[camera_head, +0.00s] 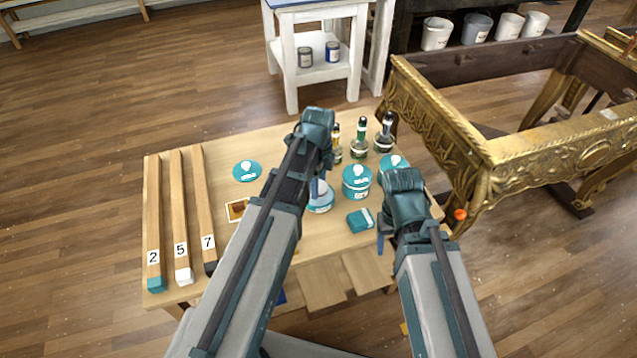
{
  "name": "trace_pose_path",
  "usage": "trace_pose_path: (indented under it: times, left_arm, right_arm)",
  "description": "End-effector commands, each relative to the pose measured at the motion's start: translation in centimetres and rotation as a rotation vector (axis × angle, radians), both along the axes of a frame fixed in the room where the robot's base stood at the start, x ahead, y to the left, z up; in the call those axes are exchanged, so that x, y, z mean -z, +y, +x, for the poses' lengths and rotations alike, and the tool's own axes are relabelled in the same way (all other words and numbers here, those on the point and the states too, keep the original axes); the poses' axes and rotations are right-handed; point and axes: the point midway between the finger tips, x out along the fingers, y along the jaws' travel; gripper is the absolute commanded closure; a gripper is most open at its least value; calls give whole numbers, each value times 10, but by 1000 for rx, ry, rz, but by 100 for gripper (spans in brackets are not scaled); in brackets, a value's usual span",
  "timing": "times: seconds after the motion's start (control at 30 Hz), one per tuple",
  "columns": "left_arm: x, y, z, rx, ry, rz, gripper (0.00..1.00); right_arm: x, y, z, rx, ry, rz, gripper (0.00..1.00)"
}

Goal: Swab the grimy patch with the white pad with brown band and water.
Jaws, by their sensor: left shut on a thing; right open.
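My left gripper (318,184) points down over an open jar (321,203) of pale liquid, among the table's jars. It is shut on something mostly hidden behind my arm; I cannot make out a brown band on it. My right gripper (382,238) is open and empty, low by the table's right front edge. A teal block with a white band (360,220) lies between the grippers. I cannot make out a grimy patch on the gilt console (470,150).
Two closed teal jars (356,182) (394,163) and several dark-capped bottles (361,140) stand close by. Long sticks marked 2, 5 and 7 (180,210) lie at the table's left. A picture card (237,210) lies near my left arm. An orange ball (460,214) shows by the console leg.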

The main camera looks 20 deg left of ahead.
Motion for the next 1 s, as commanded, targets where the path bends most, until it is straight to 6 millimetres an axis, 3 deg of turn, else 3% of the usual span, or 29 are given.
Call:
trace_pose_path:
  times: [1.0]
  left_arm:
    - [7, 0, 0, 0, 0, 0, 80]
  right_arm:
    - [7, 0, 0, 0, 0, 0, 38]
